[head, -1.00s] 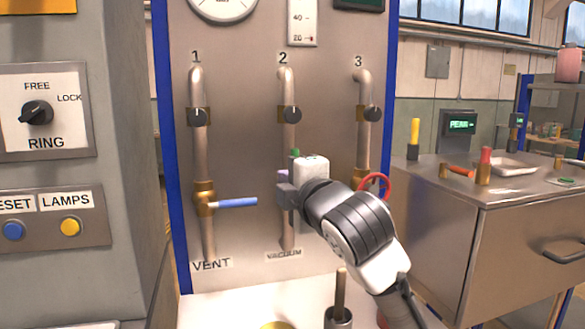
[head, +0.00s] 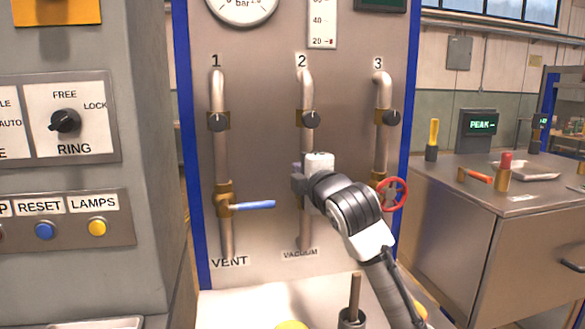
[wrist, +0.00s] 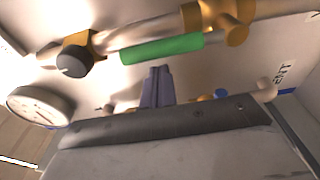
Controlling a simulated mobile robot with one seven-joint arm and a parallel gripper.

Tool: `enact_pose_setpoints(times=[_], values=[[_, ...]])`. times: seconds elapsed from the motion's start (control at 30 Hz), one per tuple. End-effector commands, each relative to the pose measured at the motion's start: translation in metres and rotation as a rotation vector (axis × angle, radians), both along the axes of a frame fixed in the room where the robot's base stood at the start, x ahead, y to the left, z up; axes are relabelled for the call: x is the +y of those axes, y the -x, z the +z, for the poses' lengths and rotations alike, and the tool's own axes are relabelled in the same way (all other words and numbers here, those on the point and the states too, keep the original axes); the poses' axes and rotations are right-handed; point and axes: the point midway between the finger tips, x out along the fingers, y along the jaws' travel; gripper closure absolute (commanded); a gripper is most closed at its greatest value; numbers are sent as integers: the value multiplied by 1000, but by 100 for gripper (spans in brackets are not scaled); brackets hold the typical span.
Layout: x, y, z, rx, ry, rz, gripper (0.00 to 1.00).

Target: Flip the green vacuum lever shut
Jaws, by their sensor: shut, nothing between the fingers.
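The green lever (wrist: 162,48) shows in the wrist view, lying roughly along the vacuum pipe and joined near a brass valve body (wrist: 236,33). In the head view my gripper and wrist hide the lever on pipe 2 (head: 305,140). My gripper (head: 297,180) is in front of that pipe, above the VACUUM label (head: 300,253). In the wrist view the fingers (wrist: 157,72) are together and empty, close to the lever's side near its middle. I cannot tell whether they touch it.
The blue vent lever (head: 254,205) sticks out sideways from pipe 1, left of my gripper. A red handwheel (head: 392,194) is on pipe 3 at right. Black knobs (head: 310,119) sit higher on the pipes. A steel cabinet (head: 500,230) stands at right.

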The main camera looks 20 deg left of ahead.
Motion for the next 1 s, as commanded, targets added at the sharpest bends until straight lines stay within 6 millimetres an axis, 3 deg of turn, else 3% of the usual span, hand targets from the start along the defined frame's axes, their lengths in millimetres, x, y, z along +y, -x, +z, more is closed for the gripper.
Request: enact_pose_setpoints(times=[0.2, 1.0], values=[[-11, -4, 0, 1, 1, 1, 100], [-17, -8, 1, 44, -64, -1, 100]])
